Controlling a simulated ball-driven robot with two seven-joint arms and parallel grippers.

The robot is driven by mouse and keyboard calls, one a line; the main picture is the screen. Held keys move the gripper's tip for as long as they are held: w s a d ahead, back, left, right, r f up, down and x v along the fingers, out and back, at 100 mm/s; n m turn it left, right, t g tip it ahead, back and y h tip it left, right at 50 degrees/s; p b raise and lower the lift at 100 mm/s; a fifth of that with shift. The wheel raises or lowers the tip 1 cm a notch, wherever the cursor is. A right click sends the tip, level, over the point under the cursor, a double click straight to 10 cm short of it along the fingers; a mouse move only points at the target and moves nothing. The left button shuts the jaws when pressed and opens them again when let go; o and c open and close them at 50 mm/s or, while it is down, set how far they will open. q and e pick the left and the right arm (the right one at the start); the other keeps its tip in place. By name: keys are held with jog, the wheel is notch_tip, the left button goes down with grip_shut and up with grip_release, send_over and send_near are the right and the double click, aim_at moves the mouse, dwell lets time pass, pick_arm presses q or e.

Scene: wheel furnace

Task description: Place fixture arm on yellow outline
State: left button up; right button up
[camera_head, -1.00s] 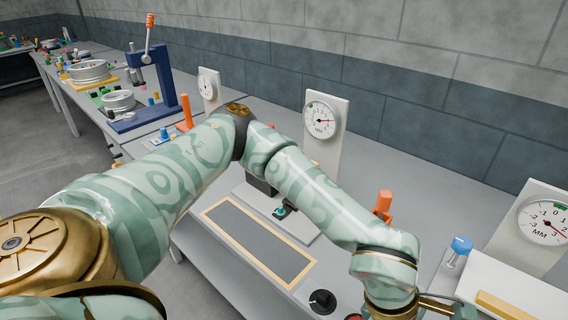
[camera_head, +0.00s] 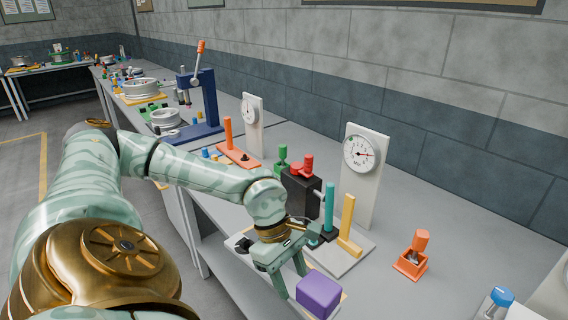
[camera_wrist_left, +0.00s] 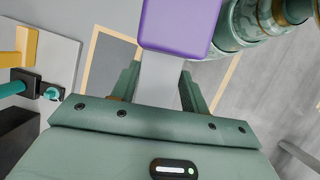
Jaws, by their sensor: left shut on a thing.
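My left gripper (camera_head: 289,273) is shut on a pale grey bar with a purple block at its end, which I take to be the fixture arm (camera_head: 319,294). In the left wrist view the purple block (camera_wrist_left: 180,25) lies beyond the fingers (camera_wrist_left: 160,85), with the grey bar between them. The yellow outline (camera_wrist_left: 88,65) frames a dark grey area on the bench below the held piece. The gripper and the piece hide part of this outline. The piece appears to be held above the bench. My right gripper is not in view.
Close beyond the gripper stands a grey base plate (camera_head: 341,262) with a yellow post (camera_head: 348,222), a teal post (camera_head: 329,205) and a black block (camera_head: 299,192). A dial gauge (camera_head: 361,155) stands behind. An orange fixture (camera_head: 412,256) sits to the right, with clear bench around it.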

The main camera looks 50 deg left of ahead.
pick_arm(q)
jog(key=shift+d+m, duration=0.1)
jog(key=shift+m, duration=0.4)
jog(key=shift+f+g, duration=0.1)
jog(key=shift+g, duration=0.2)
jog(key=shift+m, duration=0.4)
jog(key=w+a+f+b, duration=0.1)
jog(key=w+a+f, duration=0.3)
jog(key=a+f, duration=0.1)
jog(key=w+a+f+b, duration=0.2)
jog(key=w+a+f, duration=0.3)
jog(key=shift+w+a, duration=0.1)
jog(key=shift+a, duration=0.1)
jog(key=shift+f+b, duration=0.45)
jog(key=shift+f, duration=1)
jog(key=shift+f, duration=0.15)
jog(key=o, duration=1.3)
jog(key=shift+o, duration=0.2)
